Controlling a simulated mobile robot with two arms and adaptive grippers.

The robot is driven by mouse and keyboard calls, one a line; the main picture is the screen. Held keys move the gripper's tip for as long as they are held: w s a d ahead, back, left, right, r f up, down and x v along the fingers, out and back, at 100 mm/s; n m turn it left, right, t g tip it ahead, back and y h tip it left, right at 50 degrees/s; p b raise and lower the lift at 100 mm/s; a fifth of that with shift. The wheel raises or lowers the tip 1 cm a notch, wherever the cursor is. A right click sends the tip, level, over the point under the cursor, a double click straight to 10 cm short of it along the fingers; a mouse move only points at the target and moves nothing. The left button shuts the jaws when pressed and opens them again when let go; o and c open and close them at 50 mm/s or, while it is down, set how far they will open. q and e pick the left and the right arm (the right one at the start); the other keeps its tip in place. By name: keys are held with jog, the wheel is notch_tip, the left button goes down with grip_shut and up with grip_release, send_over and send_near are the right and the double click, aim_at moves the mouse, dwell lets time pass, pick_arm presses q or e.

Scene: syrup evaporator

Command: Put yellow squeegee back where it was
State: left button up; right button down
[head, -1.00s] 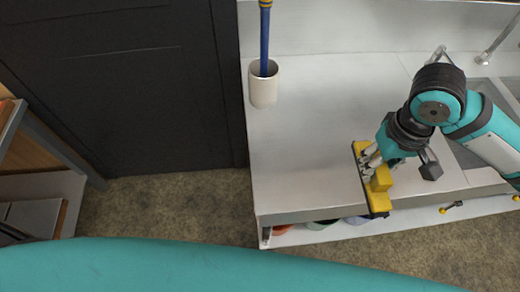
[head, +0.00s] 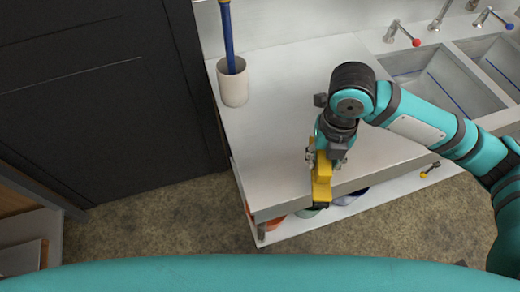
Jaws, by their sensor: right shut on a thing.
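The yellow squeegee (head: 321,180) is held by my right gripper (head: 325,158), whose fingers are shut on its yellow body. The squeegee is seen nearly end-on, with a dark edge at its lower end. It is in front of the white counter (head: 278,100), over or near the counter's front edge; its exact height cannot be told. The gripper hides part of it. My left gripper does not show.
A white cup (head: 233,84) with a blue-handled tool (head: 227,38) stands at the counter's back left. Sink basins (head: 440,82) with red and blue taps lie right. Coloured bins (head: 350,195) sit on a lower shelf. A dark door (head: 100,90) stands left. The counter's middle is clear.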

jog(key=n, duration=0.4)
jog(key=shift+w+a+f, duration=0.1)
jog(key=shift+a+f, duration=0.15)
jog(key=shift+a, duration=0.1)
jog(key=w+a+p, duration=0.1)
jog(key=w+a, duration=0.2)
jog(key=a, duration=0.1)
jog(key=w+a+f+p, duration=0.1)
jog(key=w+a, duration=0.2)
jog(key=a, duration=0.1)
jog(key=w+a+p, duration=0.2)
jog(key=w+a, duration=0.1)
jog(key=a, duration=0.1)
jog(key=shift+a+f, duration=0.15)
jog(key=shift+a, duration=0.2)
jog(key=shift+w+a+f, duration=0.1)
jog(key=shift+w, duration=0.05)
notch_tip(320, 180, down, 3)
jog(key=shift+r+p, duration=0.15)
jog(key=shift+p, duration=0.5)
jog(key=shift+f, duration=0.35)
jog(key=shift+f, duration=0.1)
